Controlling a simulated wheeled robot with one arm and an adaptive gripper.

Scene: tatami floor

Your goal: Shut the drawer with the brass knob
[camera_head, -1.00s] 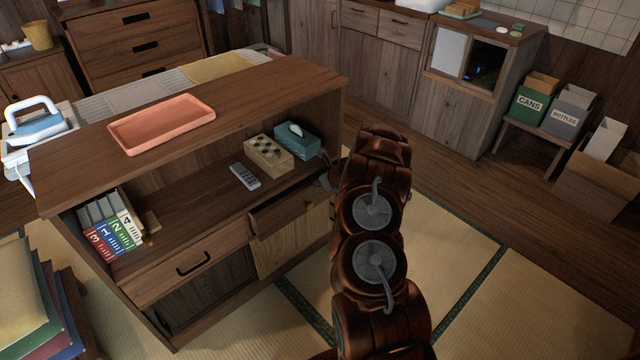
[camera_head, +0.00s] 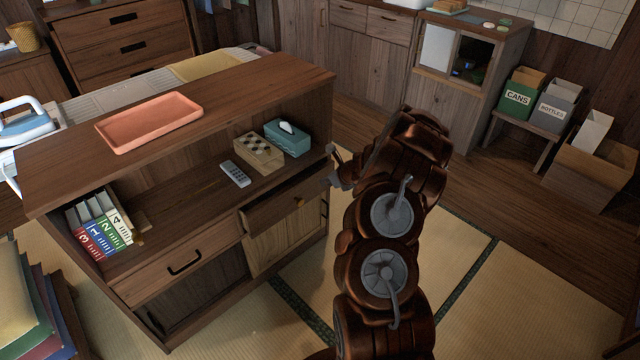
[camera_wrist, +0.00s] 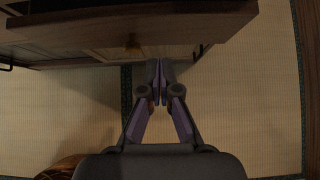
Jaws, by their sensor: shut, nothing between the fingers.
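The drawer with the brass knob (camera_head: 280,207) is the right one in the wooden cabinet, and its front stands out from the cabinet, part open. Its brass knob (camera_head: 299,202) is small and round. In the wrist view a wooden front edge (camera_wrist: 200,22) crosses the top, with the knob (camera_wrist: 132,41) dim below it. My gripper (camera_head: 332,181) is to the right of the drawer front in the head view, partly hidden by my arm. In the wrist view its fingers (camera_wrist: 160,70) are together and empty, a little right of the knob. I cannot tell the height difference.
The left drawer (camera_head: 180,265) with a black handle looks shut. An orange tray (camera_head: 150,122) is on top. Tatami right of the cabinet is clear.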

